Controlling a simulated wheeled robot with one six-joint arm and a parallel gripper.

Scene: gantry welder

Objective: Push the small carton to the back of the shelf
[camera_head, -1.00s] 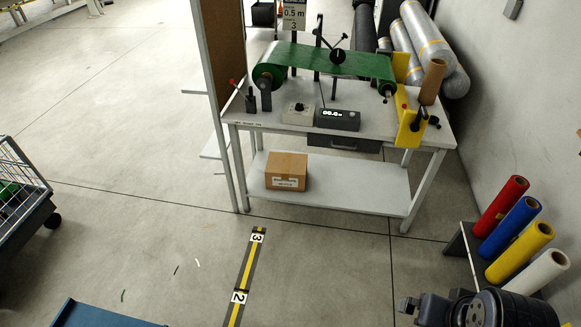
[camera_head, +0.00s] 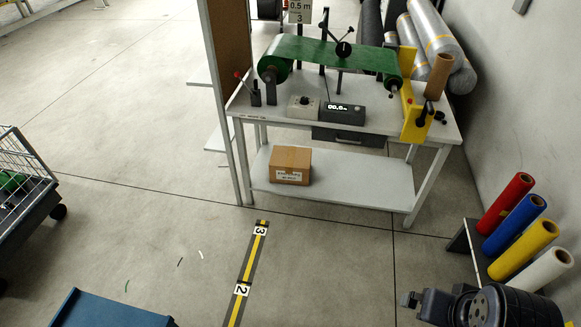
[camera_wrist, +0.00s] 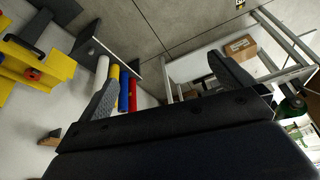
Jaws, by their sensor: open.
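The small carton (camera_head: 290,166) is a brown closed box with a white label on its front. It sits upright on the lower white shelf (camera_head: 355,186) of the workbench, towards the shelf's left end and near its front edge. Bare shelf shows to its right. The carton also shows in the wrist view (camera_wrist: 240,46), at the upper right. My gripper (camera_wrist: 163,68) shows there with its two dark fingers wide apart and nothing between them. It is well away from the carton. In the head view my dark arm is at the lower right.
The workbench top (camera_head: 275,115) holds a green roll, a meter and a yellow bracket above the shelf. Coloured rolls (camera_head: 515,230) stand on a low rack at the right. A wire cart (camera_head: 30,200) is at the left, a blue object (camera_head: 110,309) at the bottom. Open floor lies before the bench.

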